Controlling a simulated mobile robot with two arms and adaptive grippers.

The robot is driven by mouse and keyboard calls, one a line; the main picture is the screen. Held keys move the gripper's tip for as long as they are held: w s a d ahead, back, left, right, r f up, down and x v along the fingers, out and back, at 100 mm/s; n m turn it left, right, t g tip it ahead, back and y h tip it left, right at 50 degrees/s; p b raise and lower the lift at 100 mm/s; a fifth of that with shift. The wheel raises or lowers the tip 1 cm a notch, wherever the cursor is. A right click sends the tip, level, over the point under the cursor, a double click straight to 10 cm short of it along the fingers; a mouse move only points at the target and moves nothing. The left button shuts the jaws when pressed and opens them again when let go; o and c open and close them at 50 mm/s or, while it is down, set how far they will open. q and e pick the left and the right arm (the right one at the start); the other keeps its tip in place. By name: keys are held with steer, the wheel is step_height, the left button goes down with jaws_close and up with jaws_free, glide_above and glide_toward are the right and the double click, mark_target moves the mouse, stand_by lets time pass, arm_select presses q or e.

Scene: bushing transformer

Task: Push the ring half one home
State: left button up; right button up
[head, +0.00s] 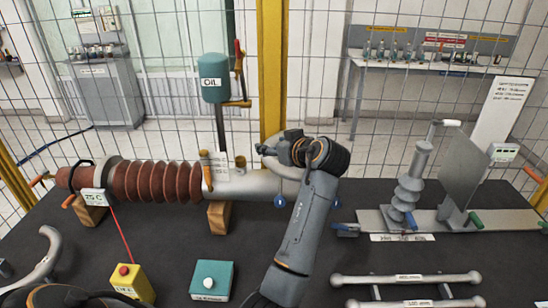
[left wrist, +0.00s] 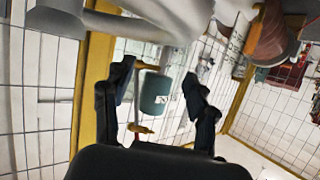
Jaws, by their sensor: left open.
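My left gripper (head: 268,150) is near the right end of the pale grey tube of the long bushing (head: 245,185). In the left wrist view its two fingers stand apart with nothing between them (left wrist: 160,82). A pale grey curved part (head: 292,170) shows just below the gripper at the tube's end, partly hidden by my arm; I cannot tell whether it is ring half one or whether it is seated. In the left wrist view a pale grey curved surface (left wrist: 150,18) lies beyond the fingertips. Another curved grey piece (head: 42,262) is at the left front of the table.
The bushing has brown-red ribs (head: 150,182) and rests on wooden blocks (head: 219,216). An oil tank (head: 213,78) stands behind it. A yellow button box (head: 132,283), a teal box (head: 211,280), a bench fixture (head: 410,192) and rods (head: 405,279) occupy the table. A mesh fence encloses it.

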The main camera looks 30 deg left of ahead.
arm_select(q)
step_height(320, 180, up, 6)
steer(key=shift+f, duration=0.2)
stand_by(0.5)
